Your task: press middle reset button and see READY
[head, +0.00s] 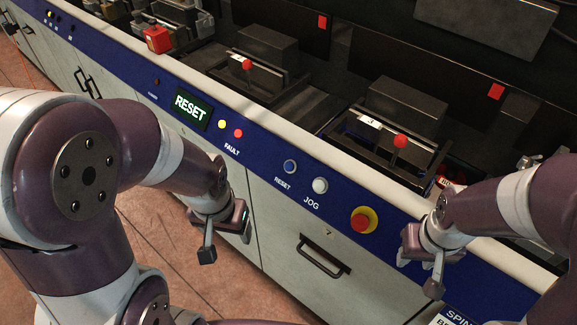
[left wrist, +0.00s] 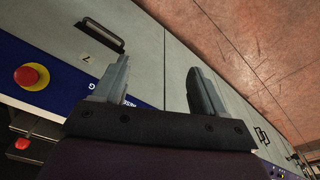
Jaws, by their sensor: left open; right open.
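A blue round button (head: 290,166) labelled RESET sits on the blue strip along the machine's front. My right gripper (head: 420,272) is open and empty in front of the panel at the right, below the bench edge.
A white JOG button (head: 320,185) and a red emergency stop (head: 362,220) on yellow lie right of the blue button. The stop also shows in the left wrist view (left wrist: 31,76). Yellow and red FAULT lamps (head: 230,129) sit by the display. A drawer handle (head: 322,256) projects below.

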